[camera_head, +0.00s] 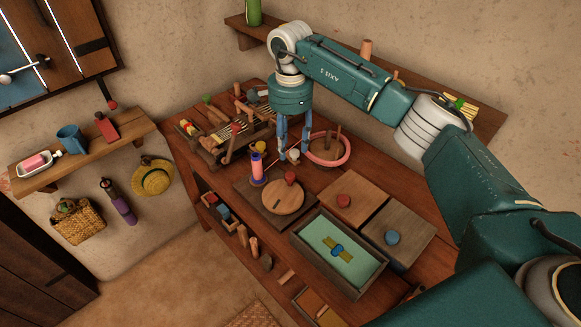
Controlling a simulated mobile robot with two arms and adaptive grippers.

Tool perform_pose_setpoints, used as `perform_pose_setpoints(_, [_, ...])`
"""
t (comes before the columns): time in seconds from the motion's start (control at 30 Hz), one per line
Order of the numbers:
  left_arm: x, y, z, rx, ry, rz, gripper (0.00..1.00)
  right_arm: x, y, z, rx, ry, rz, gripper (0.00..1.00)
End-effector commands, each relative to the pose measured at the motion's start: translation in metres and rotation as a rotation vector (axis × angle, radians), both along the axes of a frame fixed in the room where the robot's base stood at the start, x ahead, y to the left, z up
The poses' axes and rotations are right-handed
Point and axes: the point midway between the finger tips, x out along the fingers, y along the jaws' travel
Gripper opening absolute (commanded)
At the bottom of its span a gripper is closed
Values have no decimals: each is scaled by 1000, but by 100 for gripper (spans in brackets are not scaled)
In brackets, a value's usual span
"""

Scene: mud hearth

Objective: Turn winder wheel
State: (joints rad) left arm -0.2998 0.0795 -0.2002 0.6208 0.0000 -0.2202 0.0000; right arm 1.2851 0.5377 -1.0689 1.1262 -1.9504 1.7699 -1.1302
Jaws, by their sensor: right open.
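The winder wheel (280,201) is a round wooden disc on a dark board (246,203), with a red knob (290,175) near its far edge. A pink and purple spool (257,170) stands upright at the board's far left. My right gripper (292,154) points down with its blue fingers apart. In the picture it is above the wheel and knob, just right of the spool; I see it touching neither, though its height is hard to judge. My left gripper is not in view.
A red ring (345,158) encircles a peg right of my gripper. A rack of tools (215,145) stands behind left. Two square wooden lids with red and blue knobs (352,198) and an open green-lined tray (320,233) lie right and in front, leaving little free bench.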

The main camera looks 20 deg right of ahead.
Motion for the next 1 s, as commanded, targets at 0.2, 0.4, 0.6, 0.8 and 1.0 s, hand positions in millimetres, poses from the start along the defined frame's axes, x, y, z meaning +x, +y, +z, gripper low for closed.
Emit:
perform_pose_setpoints(0.2, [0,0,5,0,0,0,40,-1,0,-4,1,2,185,43])
perform_pose_setpoints(0.4, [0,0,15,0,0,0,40,-2,0,-29,1,6,190,43])
perform_pose_setpoints(0.6, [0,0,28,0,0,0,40,-1,1,-67,2,5,188,43])
perform_pose_setpoints(0.8, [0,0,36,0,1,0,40,-1,1,-97,2,3,188,43])
perform_pose_setpoints(1.0, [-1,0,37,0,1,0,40,0,0,-109,0,1,188,43])
